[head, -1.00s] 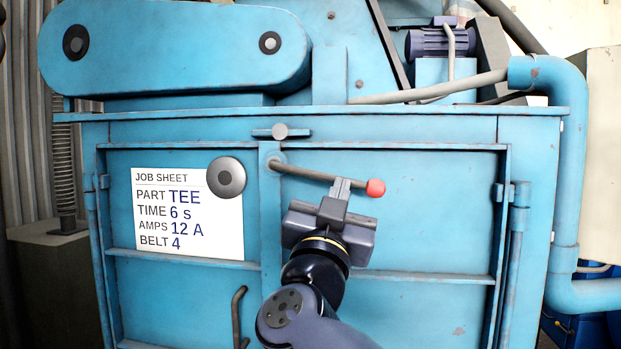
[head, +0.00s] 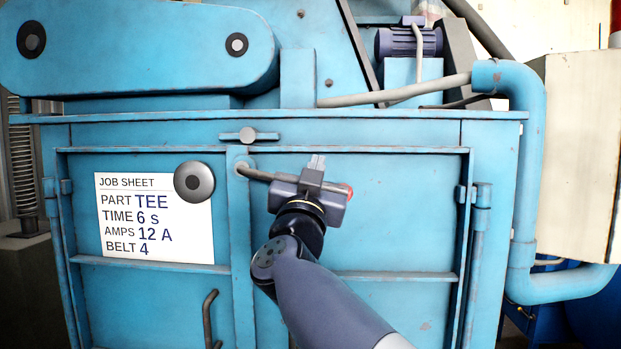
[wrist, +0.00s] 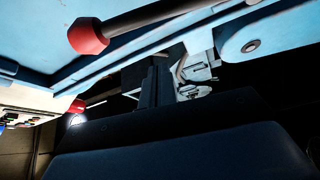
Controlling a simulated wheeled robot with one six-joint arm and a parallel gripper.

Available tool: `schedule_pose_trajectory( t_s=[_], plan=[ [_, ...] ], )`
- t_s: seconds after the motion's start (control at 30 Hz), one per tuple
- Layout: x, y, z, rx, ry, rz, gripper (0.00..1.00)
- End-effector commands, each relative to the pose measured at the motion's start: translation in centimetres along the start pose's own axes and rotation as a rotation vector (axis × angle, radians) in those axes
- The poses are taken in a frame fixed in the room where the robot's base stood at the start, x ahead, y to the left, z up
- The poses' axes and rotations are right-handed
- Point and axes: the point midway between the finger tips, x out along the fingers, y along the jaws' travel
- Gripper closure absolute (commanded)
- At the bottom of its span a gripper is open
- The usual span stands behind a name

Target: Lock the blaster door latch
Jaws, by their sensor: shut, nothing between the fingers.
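The door latch is a grey lever (head: 257,174) on the front of the blue blaster door (head: 400,220). It runs from a pivot near the door's middle post out to the right, sloping slightly down to a red knob (head: 348,191). My gripper (head: 317,160) is shut and empty. In the wrist view the red knob (wrist: 88,38) and dark rod (wrist: 150,17) pass above the shut fingers (wrist: 155,85). I cannot tell whether they touch.
A round grey disc (head: 194,181) and a job sheet (head: 155,230) are on the door's left. A curved door handle (head: 209,318) is lower down. A blue pipe (head: 525,200) and pale cabinet (head: 580,150) stand at the right.

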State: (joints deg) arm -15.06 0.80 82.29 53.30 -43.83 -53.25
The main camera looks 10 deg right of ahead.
Motion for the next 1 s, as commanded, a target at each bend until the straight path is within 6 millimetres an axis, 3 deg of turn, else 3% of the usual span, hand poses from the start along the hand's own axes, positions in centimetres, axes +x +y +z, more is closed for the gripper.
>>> schedule_pose_trajectory(
  t_s=[0.03, 0.1, 0.2, 0.4, 1.0],
  plan=[
    [1.4, 0.0, -0.2, -0.003, 0.000, 0.003, 1.00],
    [2.0, 0.0, 0.4, -0.003, -0.002, 0.001, 1.00],
    [1.1, 0.0, 2.2, -0.004, -0.004, -0.002, 1.00],
    [0.5, 0.0, 3.6, -0.001, -0.001, -0.001, 1.00],
    [0.1, 0.0, 4.3, 0.026, 0.000, 0.013, 1.00]
  ],
)
